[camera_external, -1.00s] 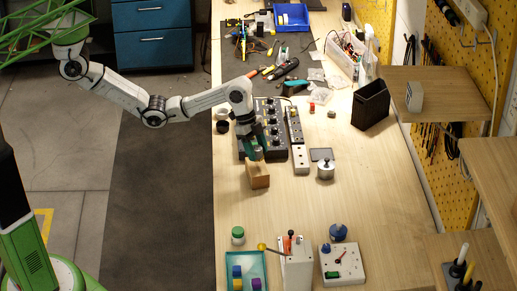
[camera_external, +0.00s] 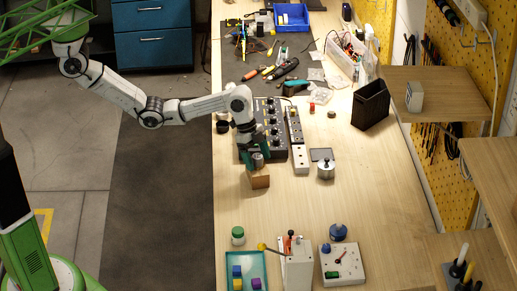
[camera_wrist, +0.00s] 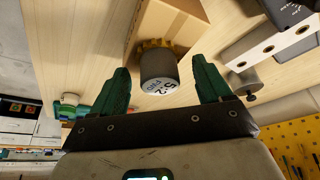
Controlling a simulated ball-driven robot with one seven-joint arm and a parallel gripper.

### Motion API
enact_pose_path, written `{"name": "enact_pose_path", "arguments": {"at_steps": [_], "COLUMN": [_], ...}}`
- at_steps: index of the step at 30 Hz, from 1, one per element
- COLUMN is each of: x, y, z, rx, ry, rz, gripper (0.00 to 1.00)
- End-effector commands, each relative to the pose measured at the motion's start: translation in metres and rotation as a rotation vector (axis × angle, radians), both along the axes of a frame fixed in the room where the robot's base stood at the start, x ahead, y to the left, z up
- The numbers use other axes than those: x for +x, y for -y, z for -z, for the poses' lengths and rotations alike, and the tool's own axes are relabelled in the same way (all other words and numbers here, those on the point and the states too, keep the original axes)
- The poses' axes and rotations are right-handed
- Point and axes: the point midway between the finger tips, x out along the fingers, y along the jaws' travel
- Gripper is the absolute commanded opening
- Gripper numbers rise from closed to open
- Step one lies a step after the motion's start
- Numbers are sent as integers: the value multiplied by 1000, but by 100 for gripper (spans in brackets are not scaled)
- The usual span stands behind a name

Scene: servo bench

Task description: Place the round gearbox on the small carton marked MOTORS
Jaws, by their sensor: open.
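The round gearbox (camera_external: 258,161), a grey cylinder with a brass-coloured toothed end, sits on the small brown carton (camera_external: 259,181). In the wrist view the gearbox (camera_wrist: 160,74) has its toothed end against the carton (camera_wrist: 170,24) and its printed pale end towards me. The carton's MOTORS marking is not readable. My gripper (camera_external: 252,156) is open around the gearbox. In the wrist view, its green fingers (camera_wrist: 160,88) stand wide, one on each side, with gaps to the gearbox.
A dark control box (camera_external: 273,125) and a pale strip (camera_external: 298,140) lie behind the carton. A silver knobbed cylinder (camera_external: 326,171) stands to the right. A teal tray (camera_external: 262,262) and a white box (camera_external: 297,266) stand in front. The bench between is clear.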

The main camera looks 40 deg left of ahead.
Motion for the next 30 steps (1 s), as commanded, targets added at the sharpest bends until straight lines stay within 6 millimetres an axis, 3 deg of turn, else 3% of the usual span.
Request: {"name": "enact_pose_path", "arguments": {"at_steps": [10,21,30], "x": [1,1,1], "y": [-3,-31,-44], "z": [-12,-79,-111], "rx": [-3,-4,-2], "ry": [3,4,1], "rz": [-1,-2,-1], "gripper": [78,78,78]}}
